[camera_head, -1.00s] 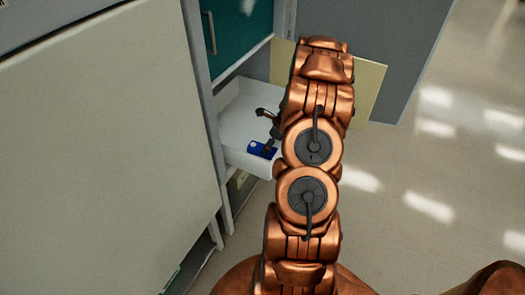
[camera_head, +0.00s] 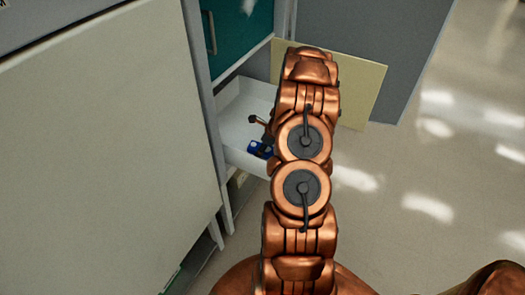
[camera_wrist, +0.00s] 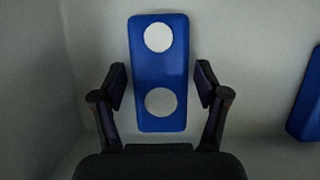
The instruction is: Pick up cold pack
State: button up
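The cold pack (camera_wrist: 160,85) is a blue rounded rectangle with two pale discs. In the wrist view it lies on the white drawer floor, its lower part between my fingers. My gripper (camera_wrist: 160,87) is open, with one finger on each side of the pack and a gap on both sides. In the head view a blue pack (camera_head: 259,149) shows in the open white drawer (camera_head: 238,112), beside the fingers of my gripper (camera_head: 262,135). My arm hides the drawer's right part.
A second blue object (camera_wrist: 306,95) lies at the right edge of the wrist view. The drawer walls stand close around my gripper. A teal cabinet front (camera_head: 238,35) is above the drawer, and a large pale panel (camera_head: 100,150) fills the left. Open floor (camera_head: 430,190) lies to the right.

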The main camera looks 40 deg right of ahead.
jog(key=c, duration=1)
jog(key=shift+c, duration=0.2)
